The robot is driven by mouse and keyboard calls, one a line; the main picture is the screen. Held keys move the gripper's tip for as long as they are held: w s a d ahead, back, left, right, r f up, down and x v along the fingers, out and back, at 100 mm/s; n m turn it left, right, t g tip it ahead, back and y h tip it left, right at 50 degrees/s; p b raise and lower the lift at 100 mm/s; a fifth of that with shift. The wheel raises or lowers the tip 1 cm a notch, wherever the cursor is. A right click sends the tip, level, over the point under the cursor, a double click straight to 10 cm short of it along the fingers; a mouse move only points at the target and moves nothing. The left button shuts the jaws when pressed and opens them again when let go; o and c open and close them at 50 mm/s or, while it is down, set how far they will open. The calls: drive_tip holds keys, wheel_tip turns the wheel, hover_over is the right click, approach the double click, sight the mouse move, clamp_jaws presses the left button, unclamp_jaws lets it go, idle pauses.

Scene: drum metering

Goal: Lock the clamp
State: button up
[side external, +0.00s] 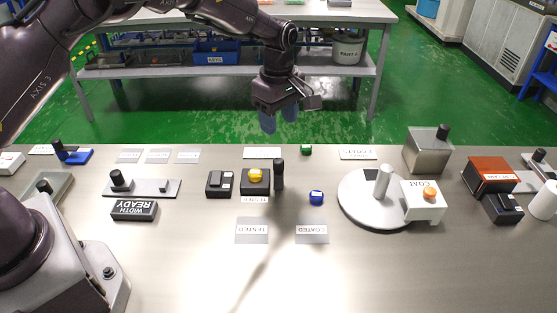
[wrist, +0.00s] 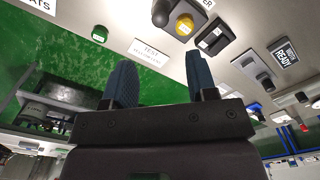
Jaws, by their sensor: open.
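My gripper (side external: 279,119) is open and empty, high above the back edge of the table, with its blue fingers pointing down. In the wrist view its two fingers (wrist: 160,60) stand apart with nothing between them. No part is labelled as a clamp, so I cannot tell for sure which it is. A blue piece with an upright black handle (side external: 72,154) is at the back left. A grey plate with a black knob (side external: 142,187) lies in front of it. A black upright post (side external: 279,174) stands beside a black box with a yellow button (side external: 256,179), below my gripper.
A blue drum-like piece (side external: 316,198) and a green one (side external: 306,150) stand near the middle. A white round plate with a post (side external: 358,210) and a COAT box (side external: 423,201) are at right. A WIDTH READY sign (side external: 134,211) lies left.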

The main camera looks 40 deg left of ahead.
sight(279, 160)
wheel_tip(279, 160, down, 12)
drive_tip(key=shift+r, duration=0.15)
idle(0.3)
drive_tip(key=c, duration=0.9)
